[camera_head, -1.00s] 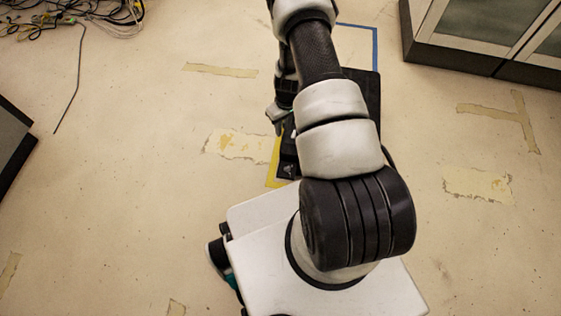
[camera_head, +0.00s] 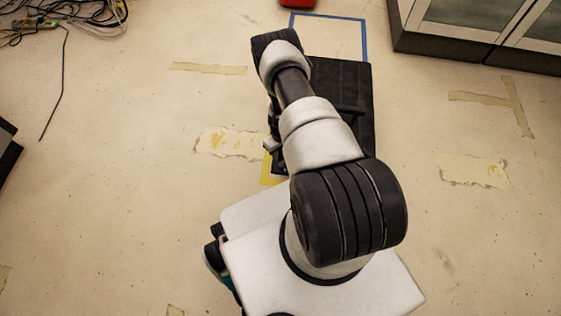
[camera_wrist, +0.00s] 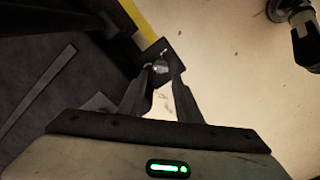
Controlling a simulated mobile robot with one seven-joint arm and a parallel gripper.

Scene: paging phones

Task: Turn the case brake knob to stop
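The black case (camera_head: 345,75) lies on the floor beyond my base in the head view, partly covered by my arm. In the wrist view its dark top (camera_wrist: 40,60) fills the left side. A small metallic knob (camera_wrist: 160,67) sits on a dark square plate at the case's edge, by a yellow strip. My gripper (camera_wrist: 163,72) is open, its two fingertips apart on either side of the knob in this view. I cannot tell whether they touch it. My arm hides most of the gripper in the head view. The stop marking is not readable.
Yellow tape (camera_head: 268,168) lies at the case's lower left corner. Blue floor tape (camera_head: 330,17) and a red object (camera_head: 297,3) are at the top. Cabinets (camera_head: 480,30) stand at upper right, and cables (camera_head: 75,20) lie at upper left. The floor left of the case is clear.

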